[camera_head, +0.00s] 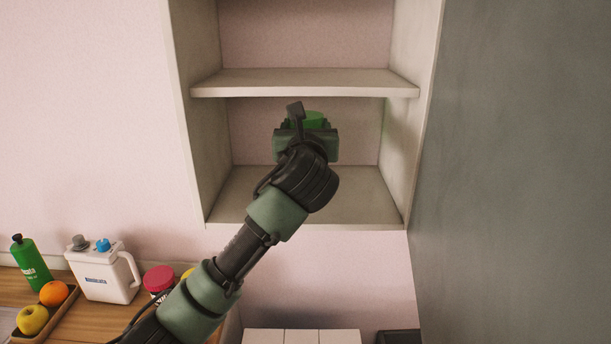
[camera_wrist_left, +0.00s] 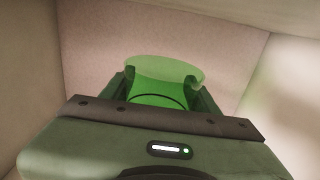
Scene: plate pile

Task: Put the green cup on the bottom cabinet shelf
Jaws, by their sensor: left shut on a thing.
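The green cup (camera_wrist_left: 158,92) is between the fingers of my left gripper (camera_wrist_left: 160,98) in the left wrist view, and the gripper is shut on it. In the head view only a strip of the green cup (camera_head: 315,119) shows above the gripper (camera_head: 306,130), which hides the rest. Both are in front of or inside the lower compartment of the open cabinet, above the bottom shelf (camera_head: 350,203). A gap shows between the gripper and the shelf surface in the head view. Whether the cup's base touches anything is hidden. My right gripper is not in view.
The upper shelf board (camera_head: 305,83) is above the gripper. Cabinet side walls (camera_head: 207,150) stand left and right. The bottom shelf looks bare. On the counter at lower left are a green bottle (camera_head: 31,265), a white jug (camera_head: 104,275) and a fruit tray (camera_head: 62,312).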

